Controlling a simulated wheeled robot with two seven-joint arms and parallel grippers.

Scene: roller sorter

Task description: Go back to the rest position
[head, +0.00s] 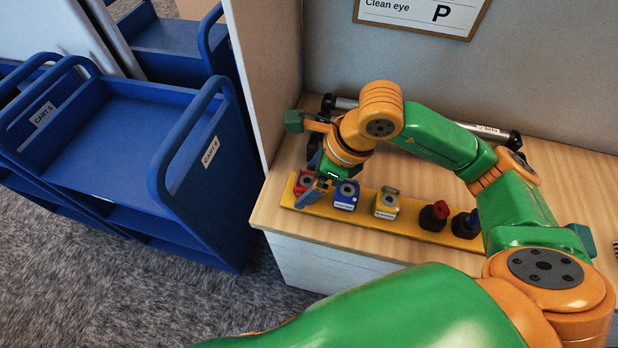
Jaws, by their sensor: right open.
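My right arm, green and orange, reaches from the lower right over the wooden worktop (420,255). My right gripper (308,160) is at the left end of the worktop, close to the red block (304,182) at the left end of a yellow strip (410,224). The gripper is open, with no thing seen between its fingers. Its lower finger partly covers the red block; I cannot tell whether they touch. My left gripper is not in view.
The strip also bears a blue block (346,196), a yellow block (386,204), a red-topped dark piece (434,215) and a dark blue one. A silver roller (346,104) lies behind. Blue carts (120,140) stand left on carpet. A panel rises beside the worktop's left edge.

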